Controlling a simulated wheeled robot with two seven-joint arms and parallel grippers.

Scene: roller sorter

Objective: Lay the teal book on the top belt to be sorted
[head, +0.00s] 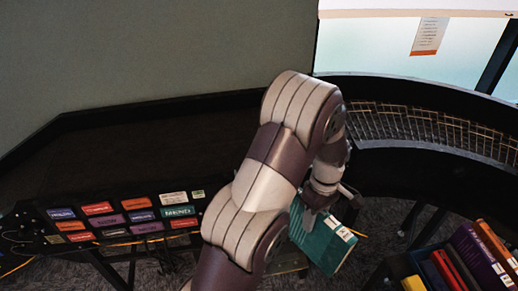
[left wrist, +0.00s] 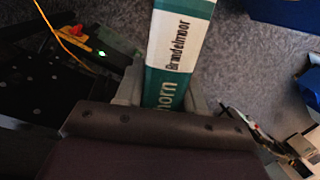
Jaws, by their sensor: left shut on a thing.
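The teal book (head: 322,246) hangs below my left gripper (head: 325,205), to the right of my arm in the head view. A white label shows near its right edge. In the left wrist view the book's spine (left wrist: 178,50), teal with a white band and lettering, stands between the two fingers of my left gripper (left wrist: 165,95), which is shut on it. The top belt (head: 140,150) is the dark surface at the left of the head view. The book is apart from it, in front of its right part. My right gripper is not in view.
A curved roller track (head: 435,130) runs off to the right. A panel with several coloured labels (head: 128,219) fronts the belt. A bin of books (head: 465,260) stands at the lower right. Blue objects (left wrist: 285,12) lie on the grey carpet in the wrist view.

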